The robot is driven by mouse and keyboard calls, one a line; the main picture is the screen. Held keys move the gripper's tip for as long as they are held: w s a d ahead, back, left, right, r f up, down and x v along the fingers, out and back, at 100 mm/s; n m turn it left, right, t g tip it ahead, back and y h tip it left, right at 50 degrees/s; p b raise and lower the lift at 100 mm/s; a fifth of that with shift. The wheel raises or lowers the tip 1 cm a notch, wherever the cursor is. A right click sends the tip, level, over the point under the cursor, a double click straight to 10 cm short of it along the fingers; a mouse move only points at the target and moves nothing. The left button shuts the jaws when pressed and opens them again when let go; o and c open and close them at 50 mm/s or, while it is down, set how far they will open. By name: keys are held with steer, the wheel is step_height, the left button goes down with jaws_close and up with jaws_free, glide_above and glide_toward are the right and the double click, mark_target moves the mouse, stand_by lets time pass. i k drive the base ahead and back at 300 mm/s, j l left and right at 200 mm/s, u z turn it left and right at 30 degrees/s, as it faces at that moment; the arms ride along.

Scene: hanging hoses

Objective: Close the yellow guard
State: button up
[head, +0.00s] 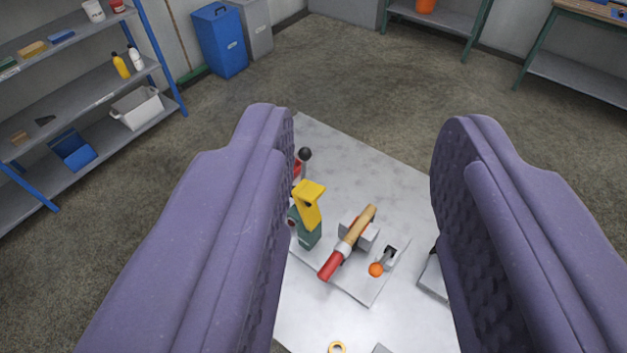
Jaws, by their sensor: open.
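The yellow guard (310,200) sits on top of a small dark green device (308,233) on a grey plate, seen between my fingers near the left one. It stands up and tilts. I cannot tell how it is hinged. My gripper (365,150) is open and empty, its two purple padded fingers wide apart above the bench. The left finger hides part of the area just left of the guard.
A tool with a wooden and red handle (347,243) and an orange-knobbed lever (377,269) lie right of the guard. A black-knobbed lever (305,154) stands behind it. The pale bench top (400,185) is clear at the back right. Shelving (85,88) stands left.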

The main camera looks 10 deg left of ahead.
mark_target(306, 195)
steer(key=j+z, duration=0.15)
steer(key=z, duration=0.2)
steer(key=j+z, duration=0.15)
steer(key=z, duration=0.25)
steer(key=j+z, duration=0.2)
steer(key=z, duration=0.15)
steer(key=k+j+z, duration=0.15)
steer(key=j, duration=0.25)
steer(key=j+z, duration=0.2)
steer(key=j, duration=0.15)
steer(key=k+j+z, duration=0.15)
steer(key=j, duration=0.2)
steer(key=k+j+z, duration=0.2)
steer(key=j, duration=0.15)
steer(key=k+j+z, duration=0.15)
steer(key=j, duration=0.2)
steer(key=k+j, duration=0.25)
steer(key=j, duration=0.2)
steer(key=k+j, duration=0.3)
steer(key=j, duration=0.2)
steer(key=k+j+z, duration=0.1)
steer(key=k+j, duration=0.15)
steer(key=j, duration=0.2)
steer(key=k+j, duration=0.3)
steer(key=j, duration=0.15)
